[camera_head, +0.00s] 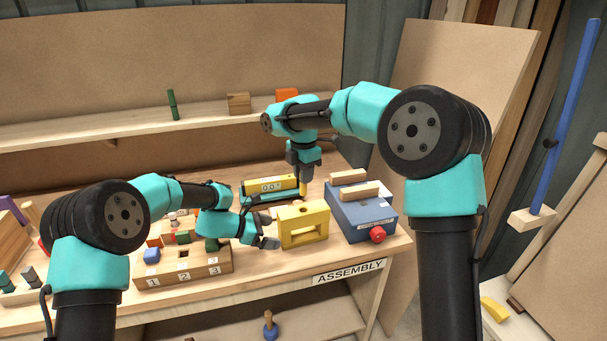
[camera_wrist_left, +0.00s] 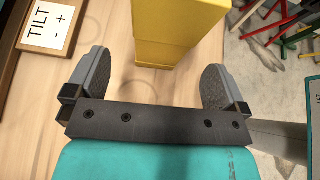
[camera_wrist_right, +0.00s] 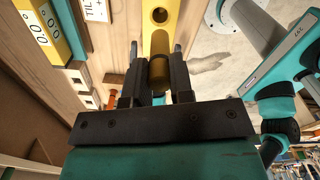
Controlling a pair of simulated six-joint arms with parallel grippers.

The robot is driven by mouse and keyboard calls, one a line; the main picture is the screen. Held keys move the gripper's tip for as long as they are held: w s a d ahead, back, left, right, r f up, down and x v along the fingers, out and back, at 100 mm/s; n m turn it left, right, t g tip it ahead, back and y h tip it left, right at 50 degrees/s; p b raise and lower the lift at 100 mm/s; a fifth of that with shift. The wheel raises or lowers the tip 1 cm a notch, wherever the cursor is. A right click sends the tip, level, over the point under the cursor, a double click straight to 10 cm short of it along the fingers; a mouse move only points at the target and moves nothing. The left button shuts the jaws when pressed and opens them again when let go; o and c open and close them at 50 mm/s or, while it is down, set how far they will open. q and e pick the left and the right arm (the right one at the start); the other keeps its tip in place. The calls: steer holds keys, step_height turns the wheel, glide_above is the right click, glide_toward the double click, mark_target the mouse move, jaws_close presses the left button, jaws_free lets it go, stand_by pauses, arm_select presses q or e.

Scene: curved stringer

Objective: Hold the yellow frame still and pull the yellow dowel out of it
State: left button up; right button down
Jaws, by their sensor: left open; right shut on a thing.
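The yellow frame (camera_head: 303,240) stands upright on the bench, with a window through its side and a dark, open hole in its top. The yellow dowel (camera_head: 303,188) is in my right gripper (camera_head: 303,178), above and behind the frame; it looks apart from the hole. In the right wrist view the dowel (camera_wrist_right: 159,70) sits between the shut fingers (camera_wrist_right: 158,75), and the frame (camera_wrist_right: 160,35) shows beyond with its hole. My left gripper (camera_head: 272,229) is open just left of the frame. In the left wrist view the frame (camera_wrist_left: 180,35) is ahead of the open fingers (camera_wrist_left: 155,75), not gripped.
A blue box (camera_head: 362,215) with a red knob and wooden blocks is close right of the frame. A teal and yellow level (camera_head: 270,188) lies behind. A numbered wooden block (camera_head: 185,270) is at left. The bench's front edge (camera_head: 350,275) is near the frame.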

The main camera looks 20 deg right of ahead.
arm_select(q)
steer(key=v, duration=1.1)
steer(key=shift+a, duration=0.1)
